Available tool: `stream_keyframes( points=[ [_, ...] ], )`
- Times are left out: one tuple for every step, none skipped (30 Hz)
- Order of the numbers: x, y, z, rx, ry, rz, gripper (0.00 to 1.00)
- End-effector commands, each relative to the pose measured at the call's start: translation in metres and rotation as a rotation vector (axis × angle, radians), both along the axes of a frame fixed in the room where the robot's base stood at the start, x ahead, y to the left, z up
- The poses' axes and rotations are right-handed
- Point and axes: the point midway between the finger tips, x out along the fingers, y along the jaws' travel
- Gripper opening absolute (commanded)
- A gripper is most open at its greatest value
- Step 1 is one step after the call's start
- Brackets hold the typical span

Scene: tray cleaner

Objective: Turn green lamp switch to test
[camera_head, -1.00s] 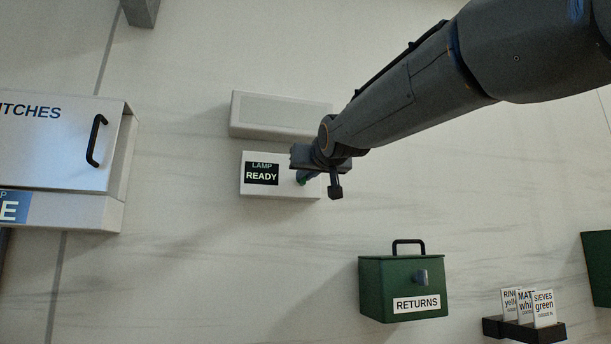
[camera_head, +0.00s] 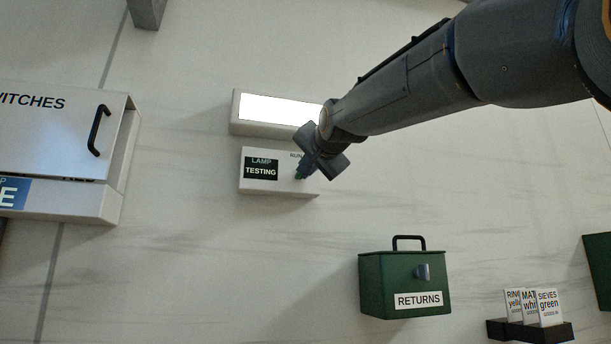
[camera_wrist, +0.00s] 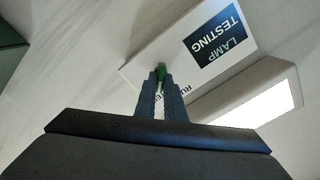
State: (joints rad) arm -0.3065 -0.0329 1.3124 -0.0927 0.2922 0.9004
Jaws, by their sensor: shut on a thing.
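The lamp's white switch box (camera_head: 282,186) is on the pale wall, left of centre in the head view. Its display (camera_head: 261,169) reads "LAMP TESTING". The long lamp panel (camera_head: 265,107) above it glows white. My gripper (camera_head: 301,175) is at the right part of the box, shut on the green switch (camera_wrist: 160,74). In the wrist view both fingers of my gripper (camera_wrist: 160,82) stand close together on the switch, and only its green end shows between them. The gripper partly hides the printed labels beside the switch.
A white cabinet (camera_head: 60,150) with a black handle is on the left. A green "RETURNS" box (camera_head: 377,290) is below right of the switch box. A dark rack (camera_head: 530,331) with several cards is at the lower right. The wall between is clear.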

Motion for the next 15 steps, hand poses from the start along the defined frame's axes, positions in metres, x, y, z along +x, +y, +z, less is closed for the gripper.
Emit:
stream_keyframes(
  points=[
    [0.0007, 0.0001, -0.0021, 0.031, 0.01, 0.0, 0.0],
    [0.0007, 0.0, -0.0022, 0.051, 0.016, 0.0, 0.0],
    [0.0006, -0.0001, -0.002, 0.076, 0.023, 0.0, 0.0],
    [0.0006, -0.0001, -0.0018, 0.094, 0.028, 0.0, 0.0],
    [0.0006, -0.0002, -0.0018, 0.11, 0.032, 0.001, 0.0],
    [0.0006, -0.0002, -0.0016, 0.131, 0.038, 0.001, 0.0],
    [0.0005, -0.0002, -0.0016, 0.145, 0.042, 0.001, 0.0],
    [0.0005, -0.0003, -0.0016, 0.157, 0.046, 0.001, 0.0],
    [0.0005, -0.0003, -0.0016, 0.174, 0.051, 0.001, 0.0],
    [0.0005, -0.0003, -0.0016, 0.184, 0.054, 0.001, 0.0],
    [0.0005, -0.0003, -0.0016, 0.193, 0.056, 0.001, 0.0],
    [0.0004, -0.0004, -0.0016, 0.205, 0.06, 0.0, 0.0],
    [0.0004, -0.0004, -0.0016, 0.212, 0.062, 0.0, 0.0],
    [0.0004, -0.0004, -0.0016, 0.218, 0.064, 0.0, 0.0],
    [0.0004, -0.0004, -0.0017, 0.225, 0.066, 0.0, 0.0]
  ],
)
